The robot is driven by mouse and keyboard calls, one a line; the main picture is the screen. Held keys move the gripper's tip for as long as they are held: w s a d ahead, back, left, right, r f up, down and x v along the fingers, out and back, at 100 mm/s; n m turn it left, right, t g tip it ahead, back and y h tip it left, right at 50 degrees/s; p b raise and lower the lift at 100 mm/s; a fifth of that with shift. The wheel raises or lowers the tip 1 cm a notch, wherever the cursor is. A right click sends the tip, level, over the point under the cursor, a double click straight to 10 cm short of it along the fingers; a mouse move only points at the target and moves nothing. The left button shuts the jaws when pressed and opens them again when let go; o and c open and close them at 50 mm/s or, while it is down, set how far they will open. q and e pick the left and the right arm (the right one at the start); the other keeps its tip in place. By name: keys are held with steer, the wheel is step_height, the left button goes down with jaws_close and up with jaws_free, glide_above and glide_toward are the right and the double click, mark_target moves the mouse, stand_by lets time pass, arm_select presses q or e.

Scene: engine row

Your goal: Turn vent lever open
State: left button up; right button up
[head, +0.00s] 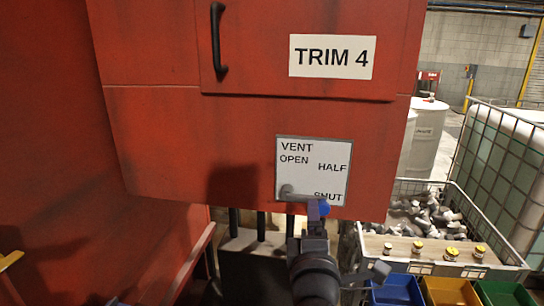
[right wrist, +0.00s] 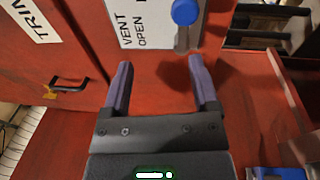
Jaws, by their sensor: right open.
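The white vent plate (head: 312,160) on the red cabinet reads OPEN, HALF and SHUT. The grey vent lever (head: 288,192) has its hub at the plate's lower left. It reaches right to a blue knob (head: 324,208) by SHUT. My right gripper (head: 314,214) is just below the knob and hides part of the lever's end. In the right wrist view my right gripper (right wrist: 160,66) is open and empty, with the blue knob (right wrist: 185,11) beyond the tips, nearer the right-hand finger. Whether a finger touches the lever I cannot tell. My left gripper is not in view.
The red cabinet (head: 150,140) has a TRIM 4 label (head: 332,57) and a black handle (head: 218,40) above the plate. At right stand a wire crate (head: 405,187) of grey parts and blue (head: 398,290) and yellow bins (head: 450,291).

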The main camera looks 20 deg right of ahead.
mark_target(322, 211)
steer(key=shift+m+g, duration=0.8)
steer(key=shift+g, duration=0.1)
steer(key=w+d, duration=0.2)
steer(key=w+d+f, duration=0.1)
steer(key=w+d, duration=0.1)
steer(key=w, duration=0.1)
steer(key=w+d+f, duration=0.1)
steer(key=w+d, duration=0.1)
steer(key=shift+w+d, duration=0.15)
steer(key=shift+d, duration=0.15)
jaws_close()
